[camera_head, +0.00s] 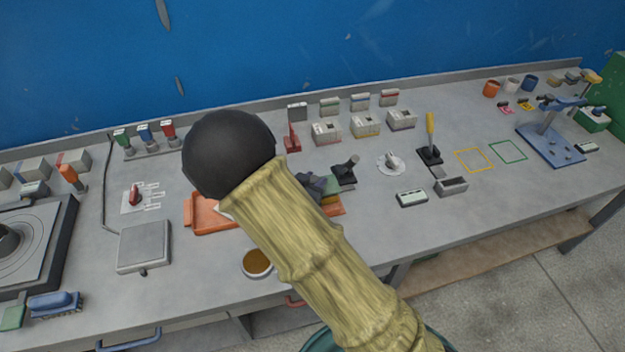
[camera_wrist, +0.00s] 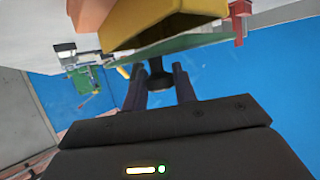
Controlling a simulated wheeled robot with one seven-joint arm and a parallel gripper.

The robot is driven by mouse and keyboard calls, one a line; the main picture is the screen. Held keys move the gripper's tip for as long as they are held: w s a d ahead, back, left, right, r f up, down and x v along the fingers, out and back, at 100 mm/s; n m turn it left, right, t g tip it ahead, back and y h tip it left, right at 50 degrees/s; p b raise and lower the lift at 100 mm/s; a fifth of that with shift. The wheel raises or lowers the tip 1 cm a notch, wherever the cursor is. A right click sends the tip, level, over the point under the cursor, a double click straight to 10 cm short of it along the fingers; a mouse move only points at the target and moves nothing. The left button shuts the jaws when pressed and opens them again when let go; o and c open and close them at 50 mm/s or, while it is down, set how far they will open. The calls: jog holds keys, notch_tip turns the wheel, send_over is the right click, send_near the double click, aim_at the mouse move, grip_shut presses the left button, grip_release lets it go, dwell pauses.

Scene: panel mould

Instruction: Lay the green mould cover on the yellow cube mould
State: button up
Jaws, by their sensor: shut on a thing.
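My gripper (camera_wrist: 157,80) is shut on a dark knob on the green mould cover (camera_wrist: 185,43) in the wrist view. The yellow cube mould (camera_wrist: 165,22) shows right beyond the cover, very close to it. I cannot tell whether they touch or are fully lined up.
A cup of brown liquid (camera_head: 257,263) stands in front of the tray. A grey scale (camera_head: 144,246) is to the left. A black-based tool (camera_head: 345,170) stands close right of my gripper. Several grey boxes (camera_head: 366,125) line the back.

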jog(key=shift+f, duration=0.4)
jog(key=o, duration=1.1)
jog(key=shift+r, duration=0.15)
jog(key=shift+w+r, duration=0.1)
jog(key=shift+r, duration=0.15)
jog(key=v, duration=1.2)
jog(key=shift+r, duration=0.2)
